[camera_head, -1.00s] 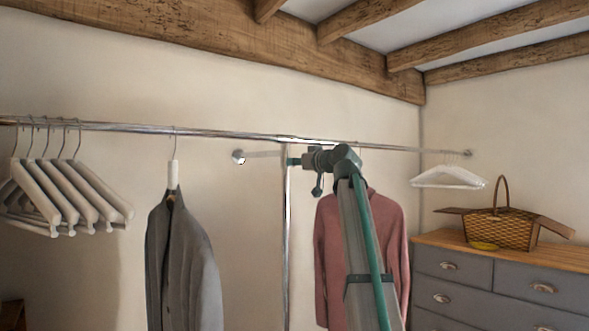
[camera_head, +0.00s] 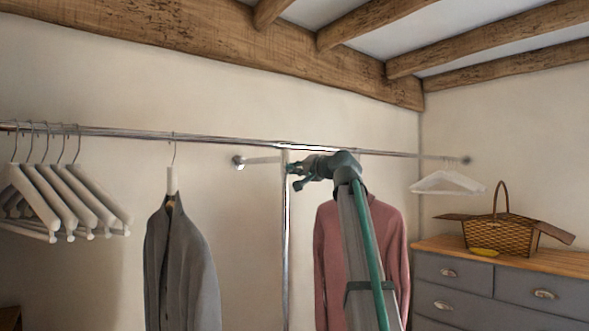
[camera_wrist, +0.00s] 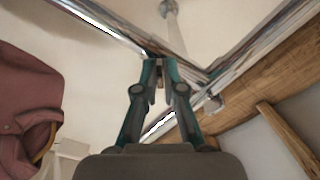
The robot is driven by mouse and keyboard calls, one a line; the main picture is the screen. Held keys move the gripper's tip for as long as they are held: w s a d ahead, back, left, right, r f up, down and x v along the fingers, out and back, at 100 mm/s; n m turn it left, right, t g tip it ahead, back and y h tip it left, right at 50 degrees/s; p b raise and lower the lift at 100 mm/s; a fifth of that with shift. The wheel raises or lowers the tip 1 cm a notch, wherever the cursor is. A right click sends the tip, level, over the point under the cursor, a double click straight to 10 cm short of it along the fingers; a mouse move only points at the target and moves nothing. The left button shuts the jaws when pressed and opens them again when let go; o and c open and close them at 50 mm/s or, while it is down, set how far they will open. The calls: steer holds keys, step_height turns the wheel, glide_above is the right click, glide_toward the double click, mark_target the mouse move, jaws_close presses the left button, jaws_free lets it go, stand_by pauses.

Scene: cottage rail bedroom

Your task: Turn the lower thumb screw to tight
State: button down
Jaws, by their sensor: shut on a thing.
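My gripper (camera_head: 290,169) is up at the chrome post (camera_head: 286,230), just under the joint with the long rail (camera_head: 225,134). The wrist view shows my gripper (camera_wrist: 160,68) with its two teal fingers close together against the post (camera_wrist: 110,27), beside the joint. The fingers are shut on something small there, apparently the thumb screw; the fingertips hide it. I cannot read how tight it is. A small pale fitting (camera_wrist: 213,103) shows on the rail past the joint; I cannot tell what it is.
A pink garment (camera_head: 391,250) hangs close behind my arm. A grey jacket (camera_head: 182,265) and several pale hangers (camera_head: 60,200) hang at left. A white hanger (camera_head: 447,183) hangs at right, above a dresser (camera_head: 455,300) with a wicker basket (camera_head: 499,236).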

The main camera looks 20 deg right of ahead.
steer(key=m+p, duration=0.1)
steer(key=m, duration=0.3)
steer(key=shift+m, duration=0.3)
steer(key=shift+f+m+p, duration=0.1)
steer(key=shift+m+p, duration=0.65)
steer(key=shift+m, duration=0.65)
steer(key=c, duration=1.3)
jaws_free()
steer(key=v, duration=1.2)
